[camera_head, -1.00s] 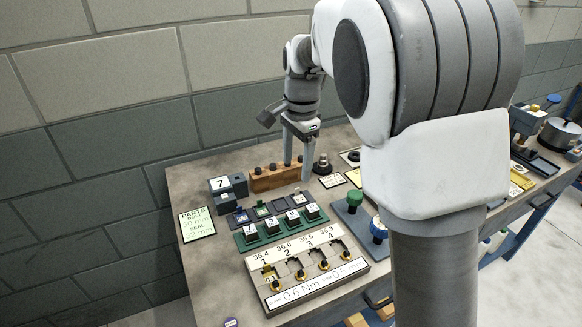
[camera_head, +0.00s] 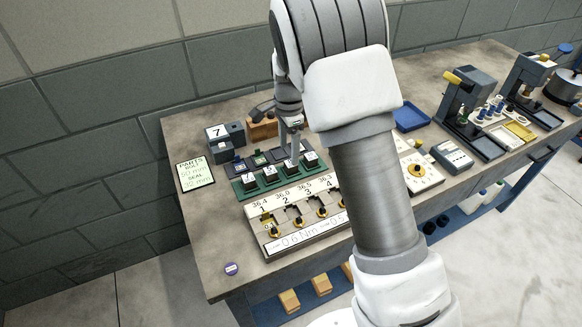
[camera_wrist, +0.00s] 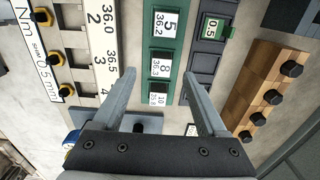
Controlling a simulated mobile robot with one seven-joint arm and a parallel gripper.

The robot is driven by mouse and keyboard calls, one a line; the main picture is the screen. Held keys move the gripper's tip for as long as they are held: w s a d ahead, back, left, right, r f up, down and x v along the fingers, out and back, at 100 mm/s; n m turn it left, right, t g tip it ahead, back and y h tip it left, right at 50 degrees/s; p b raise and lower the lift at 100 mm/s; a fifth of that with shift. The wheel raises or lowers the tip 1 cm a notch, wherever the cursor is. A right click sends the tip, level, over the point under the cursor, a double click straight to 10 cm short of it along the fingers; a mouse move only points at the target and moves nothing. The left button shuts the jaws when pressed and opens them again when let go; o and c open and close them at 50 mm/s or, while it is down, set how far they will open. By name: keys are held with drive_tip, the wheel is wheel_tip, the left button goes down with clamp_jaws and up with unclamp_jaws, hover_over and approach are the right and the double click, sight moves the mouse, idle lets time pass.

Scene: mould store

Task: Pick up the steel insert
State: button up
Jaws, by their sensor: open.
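Several dark blocks with white number labels stand in a row in a green rack (camera_head: 238,187); they look like the steel inserts, but I cannot tell which one is meant. My gripper (camera_head: 294,150) points down above the right end of this rack, open and empty. In the wrist view, the block labelled 8, 36.3 (camera_wrist: 161,66) shows between my fingertips (camera_wrist: 160,74). The block labelled 5, 36.2 (camera_wrist: 168,24) is beyond it, and one labelled 10 (camera_wrist: 158,98) is nearer my palm. My fingers seem apart from them all.
A plate with numbered slots and black-and-yellow knobs (camera_head: 322,212) lies in front of the rack. A grey rack (camera_wrist: 205,62) and a wooden block with black knobs (camera_wrist: 270,85) lie behind. A grey box labelled 7 (camera_head: 226,134) stands at left.

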sight(291, 167)
drive_tip(key=shift+w+d+f, duration=0.15)
drive_tip(key=shift+f, duration=1.3)
drive_tip(key=shift+w+d+f, duration=0.1)
drive_tip(key=shift+f, duration=1.3)
clamp_jaws()
